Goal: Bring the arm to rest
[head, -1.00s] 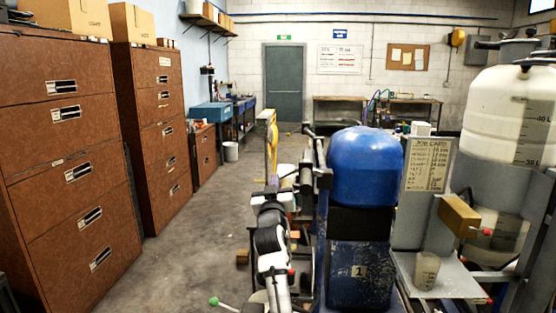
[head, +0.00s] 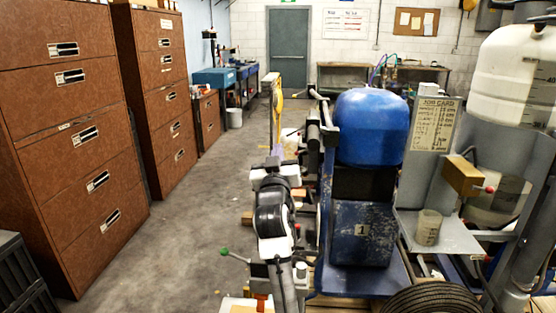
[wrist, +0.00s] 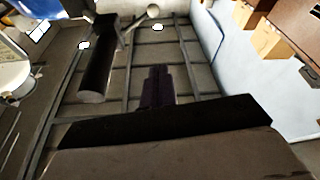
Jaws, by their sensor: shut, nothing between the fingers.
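My arm (head: 272,222), black and white, stands folded up in the lower middle of the head view, just left of the blue line striper (head: 370,128). My gripper (wrist: 157,84) shows as dark fingers closed together in the wrist view, with nothing between them. The wrist view looks up at the ceiling beams and lights. I cannot make out the fingertips clearly in the head view.
Brown drawer cabinets (head: 65,130) line the left side. A clear concrete aisle (head: 205,190) runs to the grey door (head: 288,45). A job card (head: 434,124), a grey cup (head: 428,227) and a white tank (head: 515,75) are close on the right.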

